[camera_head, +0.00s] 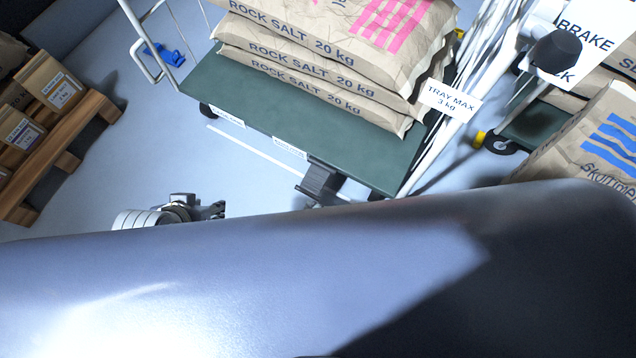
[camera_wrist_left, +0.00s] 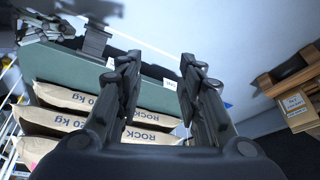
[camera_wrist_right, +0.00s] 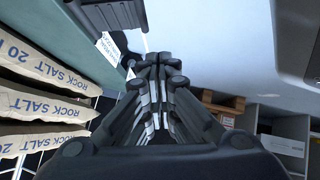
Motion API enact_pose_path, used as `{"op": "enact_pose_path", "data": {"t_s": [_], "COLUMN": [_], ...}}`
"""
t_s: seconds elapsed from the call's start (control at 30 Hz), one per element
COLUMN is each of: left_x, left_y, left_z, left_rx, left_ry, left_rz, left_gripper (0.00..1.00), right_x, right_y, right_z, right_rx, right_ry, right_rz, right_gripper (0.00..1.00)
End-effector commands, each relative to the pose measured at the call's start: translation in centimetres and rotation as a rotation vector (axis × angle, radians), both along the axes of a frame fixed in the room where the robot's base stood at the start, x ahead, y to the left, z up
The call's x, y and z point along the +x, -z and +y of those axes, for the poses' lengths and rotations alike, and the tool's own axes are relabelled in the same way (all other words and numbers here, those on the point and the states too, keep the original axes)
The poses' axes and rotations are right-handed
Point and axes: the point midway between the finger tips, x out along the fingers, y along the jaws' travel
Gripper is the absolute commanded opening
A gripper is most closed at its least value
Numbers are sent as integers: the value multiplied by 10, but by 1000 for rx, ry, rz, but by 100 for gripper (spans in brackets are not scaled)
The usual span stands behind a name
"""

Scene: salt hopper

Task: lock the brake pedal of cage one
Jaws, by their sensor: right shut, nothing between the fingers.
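The cage (camera_head: 225,85) has a green deck and carries stacked rock salt bags. A black brake pedal (camera_head: 320,182) sticks out below the deck's front edge; whether it is up or down I cannot tell. In the right wrist view the shut fingertips (camera_wrist_right: 158,62) lie below and right of the dark pedal plate (camera_wrist_right: 112,14). My left gripper (camera_wrist_left: 160,62) is open and empty; the cage and bags show behind its fingers.
Small white labels (camera_head: 289,147) are on the deck edge. A "TRAY MAX 3 kg" sign (camera_head: 450,100) hangs at the deck's right. A wooden pallet with boxes (camera_head: 62,150) stands at the left. A brake sign (camera_head: 585,40) is at upper right. My arm covers the bottom.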

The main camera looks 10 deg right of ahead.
Motion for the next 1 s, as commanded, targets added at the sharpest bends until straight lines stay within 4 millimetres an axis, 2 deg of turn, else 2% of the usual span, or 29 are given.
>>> {"op": "enact_pose_path", "data": {"t_s": [0.1,0.23,0.83,1.0], "left_x": [-13,-19,-20,-20], "left_y": [2,3,4,4], "left_z": [4,5,6,6], "left_rx": [11,17,17,17], "left_ry": [-5,-7,-7,-7], "left_rz": [55,82,85,84], "left_gripper": [35,35,35,35], "right_x": [-4,-5,-5,3], "right_y": [-4,-6,-6,-21], "right_z": [-2,-3,-3,-8], "right_rx": [0,0,0,3], "right_ry": [0,1,1,60], "right_rz": [0,-1,-1,34], "right_gripper": [0,0,0,0]}}
